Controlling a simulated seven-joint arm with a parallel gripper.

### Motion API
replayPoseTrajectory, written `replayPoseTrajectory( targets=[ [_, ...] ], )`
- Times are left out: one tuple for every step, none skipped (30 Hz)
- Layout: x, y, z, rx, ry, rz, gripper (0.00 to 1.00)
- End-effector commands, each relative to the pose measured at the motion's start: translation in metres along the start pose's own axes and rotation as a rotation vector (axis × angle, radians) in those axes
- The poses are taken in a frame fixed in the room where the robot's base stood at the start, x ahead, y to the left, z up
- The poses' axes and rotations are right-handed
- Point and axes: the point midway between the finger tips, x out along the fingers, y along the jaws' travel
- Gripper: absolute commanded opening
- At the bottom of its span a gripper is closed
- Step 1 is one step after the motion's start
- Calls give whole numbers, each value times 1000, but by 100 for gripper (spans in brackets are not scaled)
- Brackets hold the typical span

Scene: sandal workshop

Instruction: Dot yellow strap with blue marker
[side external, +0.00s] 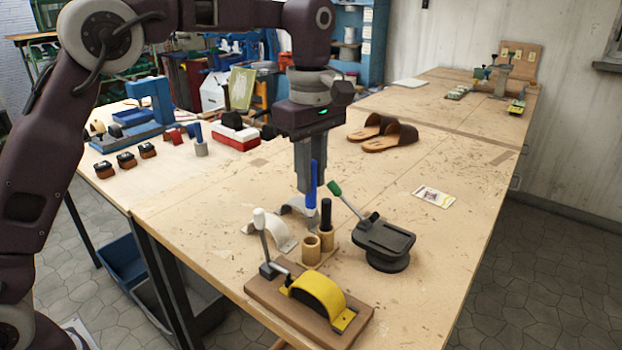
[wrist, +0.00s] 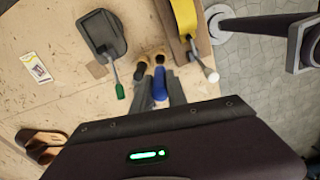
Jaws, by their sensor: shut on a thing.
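My gripper (side external: 311,190) points down and is shut on the blue marker (side external: 313,174), which is upright. In the wrist view the blue marker (wrist: 160,84) shows between the fingers. The yellow strap (side external: 322,290) is curved over a form on a wooden board (side external: 350,335), in front of the cups and below my gripper. It also shows at the top of the wrist view (wrist: 184,16).
A black marker (side external: 326,212) stands in the right cup (side external: 327,240). A white-handled lever (side external: 262,235) rises from the strap board. A dark round-based stand (side external: 385,242) with a green-handled lever is right. White strap pieces (side external: 275,235) lie left. Sandals (side external: 385,135) lie behind; the right tabletop is mostly clear.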

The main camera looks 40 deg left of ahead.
Motion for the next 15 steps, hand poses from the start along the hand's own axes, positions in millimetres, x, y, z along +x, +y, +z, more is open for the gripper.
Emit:
replayPoseTrajectory(
  targets=[
    [0,0,0,0,0,0,2],
    [0,0,0,0,0,0,0],
    [0,0,0,0,0,0,0],
    [0,0,0,0,0,0,0],
    [-2,0,0,0,0,1,0],
    [-5,1,0,0,0,2,0],
    [-9,1,0,0,0,2,0],
    [-13,1,0,0,0,3,0],
    [-18,1,0,-1,0,4,0],
    [-22,1,0,-1,0,3,0],
    [-26,1,0,0,0,4,0],
    [-31,1,0,0,0,3,0],
    [-35,1,0,0,0,3,0],
    [-39,1,0,0,0,4,0],
    [-44,1,0,0,0,3,0]
  ],
)
